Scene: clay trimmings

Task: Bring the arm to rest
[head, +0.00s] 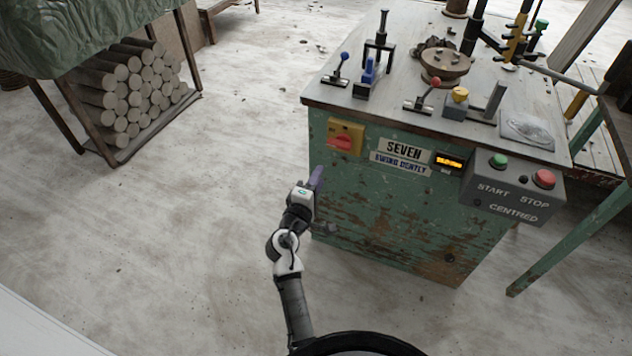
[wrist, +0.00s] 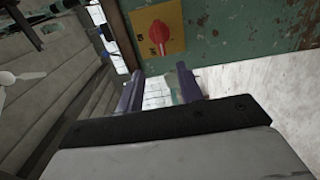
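My gripper (head: 317,178) is beside the left front corner of the green machine cabinet (head: 400,215), below the tabletop. In the wrist view its two purple fingers (wrist: 159,85) stand apart with nothing held between them. My arm reaches up from the bottom of the head view, bent at the elbow. A red rotary switch (head: 342,142) on a yellow plate (head: 347,128) is on the cabinet front, up and to the right of my gripper. The switch also shows in the wrist view (wrist: 160,34), beyond the fingers. I cannot tell whether a finger touches the cabinet.
The machine's worktop (head: 400,110) carries several levers and a round wheel (head: 445,66). A grey control box (head: 512,190) with a green and a red button juts from its right front. A rack of clay logs (head: 130,95) stands at upper left. The floor (head: 200,210) left of my arm is clear.

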